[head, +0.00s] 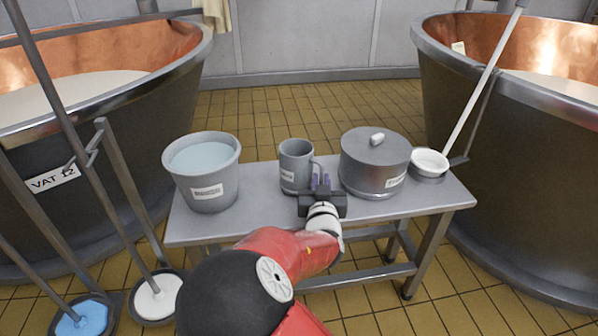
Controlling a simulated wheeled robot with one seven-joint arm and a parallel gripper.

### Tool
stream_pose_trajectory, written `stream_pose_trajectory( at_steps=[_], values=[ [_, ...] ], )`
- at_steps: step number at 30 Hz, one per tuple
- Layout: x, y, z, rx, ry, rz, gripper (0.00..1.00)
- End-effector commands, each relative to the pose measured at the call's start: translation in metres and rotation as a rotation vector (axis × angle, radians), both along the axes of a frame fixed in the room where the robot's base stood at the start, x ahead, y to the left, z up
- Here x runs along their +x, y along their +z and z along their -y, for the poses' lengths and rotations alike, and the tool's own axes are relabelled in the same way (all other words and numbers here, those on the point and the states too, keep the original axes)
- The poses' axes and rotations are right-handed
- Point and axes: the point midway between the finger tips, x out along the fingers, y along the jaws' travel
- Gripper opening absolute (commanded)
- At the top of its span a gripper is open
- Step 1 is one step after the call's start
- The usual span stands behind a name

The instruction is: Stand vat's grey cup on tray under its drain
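A grey cup (296,167) with a white label stands upright on the grey metal bench (262,199), its handle on the right side. The left copper vat carries a VAT 12 label (53,179). I cannot make out a drain, or a tray under one, in this view.
A grey bucket (206,190) of pale liquid stands left of the cup, a lidded grey pot (375,165) close on its right. Long-handled tools lean at left. A second vat (520,150) stands right. Tiled floor (290,108) behind is clear.

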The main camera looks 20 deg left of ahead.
Motion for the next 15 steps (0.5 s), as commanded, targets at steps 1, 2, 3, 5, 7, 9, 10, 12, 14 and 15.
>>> stream_pose_trajectory(
  at_steps=[1, 2, 3, 5, 7, 9, 10, 12, 14, 15],
  values=[
    [0.0013, -0.0002, -0.0005, -0.001, 0.000, -0.001, 0.15],
    [0.0014, -0.0002, -0.0005, -0.001, 0.000, -0.001, 0.15],
    [0.0014, -0.0002, -0.0006, 0.000, 0.000, -0.001, 0.15],
    [0.0012, -0.0002, -0.0004, 0.000, 0.000, -0.001, 0.15],
    [0.0011, -0.0002, -0.0004, 0.000, 0.000, -0.001, 0.13],
    [0.0012, -0.0002, -0.0003, 0.000, 0.000, -0.001, 0.03],
    [0.0010, -0.0002, -0.0004, 0.000, 0.000, -0.001, 0.00],
    [0.0011, -0.0001, -0.0003, 0.000, 0.000, -0.001, 0.00],
    [0.0011, -0.0001, -0.0003, 0.000, 0.000, -0.001, 0.00],
    [0.0010, -0.0001, -0.0003, 0.000, 0.000, -0.001, 0.00]
  ],
)
